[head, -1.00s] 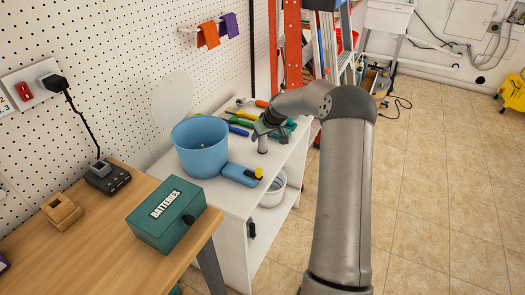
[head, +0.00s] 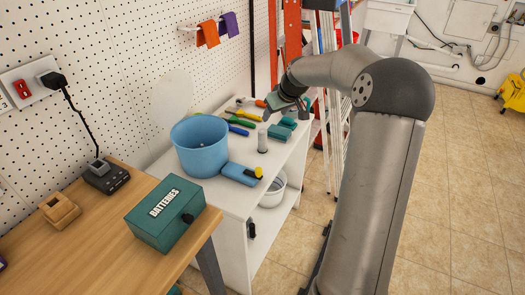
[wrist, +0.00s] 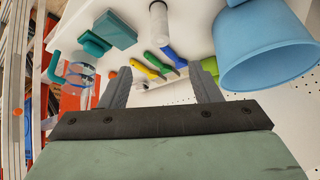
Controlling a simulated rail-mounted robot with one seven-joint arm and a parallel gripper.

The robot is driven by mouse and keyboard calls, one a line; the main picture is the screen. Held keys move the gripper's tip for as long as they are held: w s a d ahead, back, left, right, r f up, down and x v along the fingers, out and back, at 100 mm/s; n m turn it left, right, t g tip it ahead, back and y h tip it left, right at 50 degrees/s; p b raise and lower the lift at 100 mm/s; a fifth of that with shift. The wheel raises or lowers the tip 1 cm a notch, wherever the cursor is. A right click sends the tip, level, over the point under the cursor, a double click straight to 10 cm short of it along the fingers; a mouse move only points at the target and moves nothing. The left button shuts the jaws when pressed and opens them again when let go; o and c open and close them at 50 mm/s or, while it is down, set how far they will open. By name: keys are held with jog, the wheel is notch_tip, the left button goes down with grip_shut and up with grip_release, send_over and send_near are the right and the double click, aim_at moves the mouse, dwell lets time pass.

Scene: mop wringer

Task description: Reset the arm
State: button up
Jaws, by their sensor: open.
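My gripper (head: 283,103) is above the right back part of the white shelf unit (head: 232,195), with my arm reaching in from the right. In the wrist view its two grey fingers (wrist: 163,82) are spread, with nothing held between them. A pale cylinder (head: 262,138) stands upright on the shelf top, apart from the fingers; it also shows at the top of the wrist view (wrist: 158,24). My arm hides part of the shelf's far end.
A blue bucket (head: 200,147), a blue tool with a yellow end (head: 241,173), coloured hand tools (head: 240,120) and teal blocks (head: 280,130) share the shelf top. A pegboard wall (head: 130,75) borders it; a ladder (head: 328,110) stands behind.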

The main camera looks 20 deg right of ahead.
jog(key=s+a+r+g+h+p, duration=0.1)
jog(key=s+a+g, duration=0.1)
jog(key=s+a, duration=0.85)
jog(key=s+a+r+g+p, duration=0.2)
jog(key=s+a, duration=0.6)
jog(key=s, duration=0.5)
jog(key=s+a+f, duration=0.1)
jog(key=s, duration=0.6)
jog(key=s+a+f+m+g, duration=0.1)
jog(key=s, duration=0.7)
jog(key=shift+a+f+m+g, duration=0.25)
jog(key=shift+f+m+g, duration=0.05)
jog(key=shift+f, duration=0.1)
